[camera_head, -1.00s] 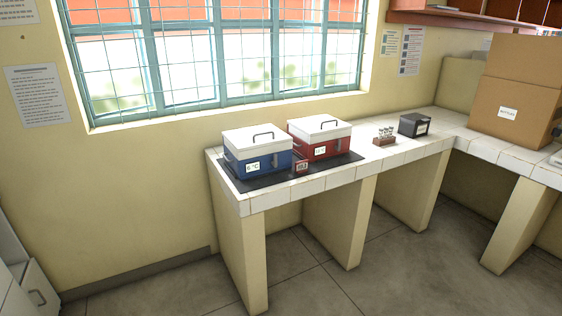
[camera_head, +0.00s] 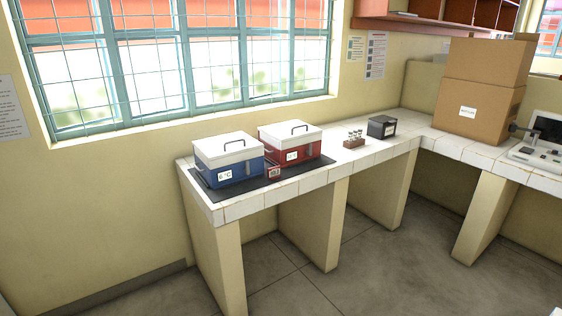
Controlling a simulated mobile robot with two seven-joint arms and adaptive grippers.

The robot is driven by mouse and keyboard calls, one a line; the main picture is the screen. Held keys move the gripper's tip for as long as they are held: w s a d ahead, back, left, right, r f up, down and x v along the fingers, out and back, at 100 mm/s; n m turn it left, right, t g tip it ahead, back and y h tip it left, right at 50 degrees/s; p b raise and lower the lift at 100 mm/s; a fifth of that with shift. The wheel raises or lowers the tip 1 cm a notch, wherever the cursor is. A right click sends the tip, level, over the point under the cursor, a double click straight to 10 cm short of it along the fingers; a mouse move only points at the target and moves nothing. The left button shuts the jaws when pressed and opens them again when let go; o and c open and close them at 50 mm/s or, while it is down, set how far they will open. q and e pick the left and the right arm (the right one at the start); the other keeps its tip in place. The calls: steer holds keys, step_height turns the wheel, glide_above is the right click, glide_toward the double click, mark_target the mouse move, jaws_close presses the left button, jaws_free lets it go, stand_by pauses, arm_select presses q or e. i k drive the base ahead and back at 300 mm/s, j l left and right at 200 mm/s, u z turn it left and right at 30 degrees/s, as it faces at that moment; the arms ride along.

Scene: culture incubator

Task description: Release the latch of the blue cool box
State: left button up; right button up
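The blue cool box (camera_head: 236,175) stands on a dark mat (camera_head: 214,194) at the left end of the tiled counter. It has a white lid (camera_head: 227,146) with a dark handle, and the lid is down. A label on its front shows a temperature in °C. Its latch is too small to make out. A red cool box (camera_head: 305,153) with a white lid stands just to its right, also closed. Neither of my grippers is in the head view.
The tiled counter (camera_head: 319,178) runs right from the boxes. On it are a small red block (camera_head: 274,172), a vial rack (camera_head: 354,143), a black box (camera_head: 381,126), stacked cardboard boxes (camera_head: 483,108) and a grey device (camera_head: 540,150). Counter supports stand below. The floor (camera_head: 325,277) in front is clear.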

mark_target(247, 170)
steer(key=i+l, duration=0.15)
steer(key=i, duration=0.3)
steer(key=i+l+z, duration=0.1)
steer(key=i, duration=0.35)
